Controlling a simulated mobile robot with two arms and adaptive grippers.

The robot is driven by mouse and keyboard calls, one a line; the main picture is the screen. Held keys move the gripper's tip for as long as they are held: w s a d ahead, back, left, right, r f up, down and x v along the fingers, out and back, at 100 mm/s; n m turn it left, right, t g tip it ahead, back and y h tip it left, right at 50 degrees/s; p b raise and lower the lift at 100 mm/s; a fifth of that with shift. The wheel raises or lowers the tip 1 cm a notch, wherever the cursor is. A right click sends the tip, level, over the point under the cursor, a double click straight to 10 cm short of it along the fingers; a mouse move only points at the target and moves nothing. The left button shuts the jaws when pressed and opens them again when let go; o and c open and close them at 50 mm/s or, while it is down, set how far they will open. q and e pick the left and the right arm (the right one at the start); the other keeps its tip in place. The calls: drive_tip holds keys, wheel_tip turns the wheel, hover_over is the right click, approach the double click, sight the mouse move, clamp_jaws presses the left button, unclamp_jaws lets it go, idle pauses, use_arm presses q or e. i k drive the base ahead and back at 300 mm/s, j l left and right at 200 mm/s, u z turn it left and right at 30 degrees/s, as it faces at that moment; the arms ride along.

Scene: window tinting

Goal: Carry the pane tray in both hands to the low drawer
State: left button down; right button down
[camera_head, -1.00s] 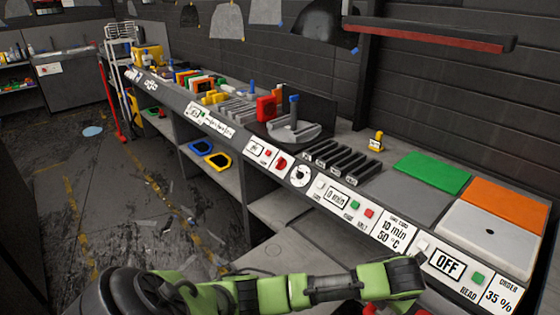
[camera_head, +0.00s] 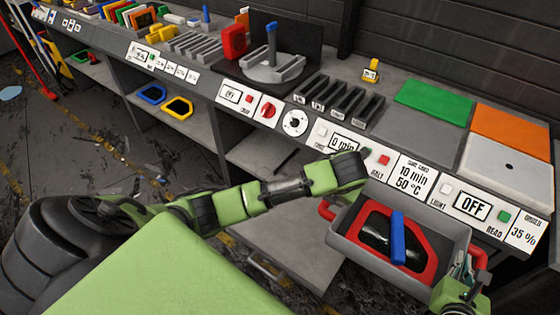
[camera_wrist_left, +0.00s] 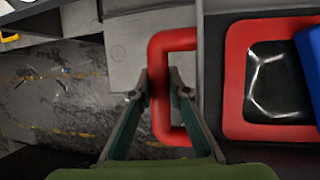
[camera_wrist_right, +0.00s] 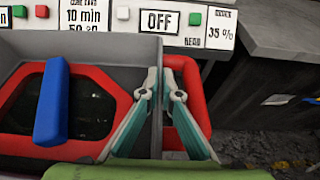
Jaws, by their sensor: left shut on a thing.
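The pane tray (camera_head: 345,243) is a grey open box with red handles at its two ends, in front of the bench at lower right. A red-framed dark pane (camera_head: 428,262) lies in it, with a blue bar (camera_head: 398,238) across it. My left gripper (camera_wrist_left: 158,78) is shut on the tray's left red handle (camera_wrist_left: 180,38). My right gripper (camera_wrist_right: 162,78) is at the tray's right end wall, beside the right red handle (camera_wrist_right: 198,95); its grip on it is unclear. The low drawer cannot be made out for sure.
The bench front with its OFF display (camera_head: 472,207) runs just behind the tray. Under the bench are open shelves, one holding blue and yellow frames (camera_head: 177,107). Green (camera_head: 434,103) and orange (camera_head: 508,134) pads lie on top. Open floor (camera_head: 80,150) is at left.

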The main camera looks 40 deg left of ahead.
sight(293, 231)
drive_tip(key=j, duration=0.9)
drive_tip(key=i+j, duration=0.15)
drive_tip(key=j, duration=0.7)
